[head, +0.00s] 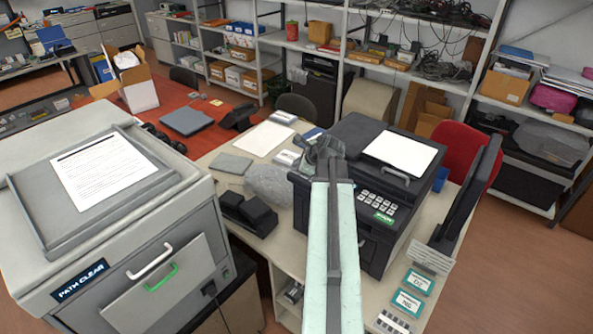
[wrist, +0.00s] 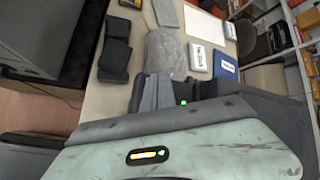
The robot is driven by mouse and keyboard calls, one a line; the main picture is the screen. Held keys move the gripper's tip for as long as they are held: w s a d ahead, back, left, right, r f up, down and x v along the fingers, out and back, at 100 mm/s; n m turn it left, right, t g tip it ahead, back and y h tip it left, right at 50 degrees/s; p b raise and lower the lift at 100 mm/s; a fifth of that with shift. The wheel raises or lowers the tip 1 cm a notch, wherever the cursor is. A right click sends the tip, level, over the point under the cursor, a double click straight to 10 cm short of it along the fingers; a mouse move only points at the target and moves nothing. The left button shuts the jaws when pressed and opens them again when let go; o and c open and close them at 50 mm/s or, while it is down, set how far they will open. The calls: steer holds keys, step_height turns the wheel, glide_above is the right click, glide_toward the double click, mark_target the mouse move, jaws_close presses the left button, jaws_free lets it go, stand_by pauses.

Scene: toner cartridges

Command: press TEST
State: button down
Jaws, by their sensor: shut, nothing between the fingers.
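A dark printer (head: 345,215) stands on the beige table, with a white sheet on its lid. Its front panel carries several small pale keys (head: 377,201) and a green label (head: 383,217). I cannot read TEST on any key. My arm reaches up the middle of the head view and hides part of the printer's left side. My gripper (head: 322,150) is shut and empty, above the printer's left edge in the head view. In the wrist view my gripper (wrist: 168,92) shows dark fingers close together, with a grey bag (wrist: 165,52) beyond. No contact with the keys shows.
A large grey machine (head: 205,205) labelled PATH CLEAR stands at left. Black cartridges (head: 250,213) lie on the table (head: 222,170) left of my arm. Two teal-framed cards (head: 418,281) lie at the front right. A dark upright panel (head: 470,195) and red chair (head: 458,150) stand right.

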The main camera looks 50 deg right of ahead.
step_height(320, 180, up, 5)
steer(key=p, duration=0.5)
steer(key=shift+r, duration=0.1)
stand_by(0.7)
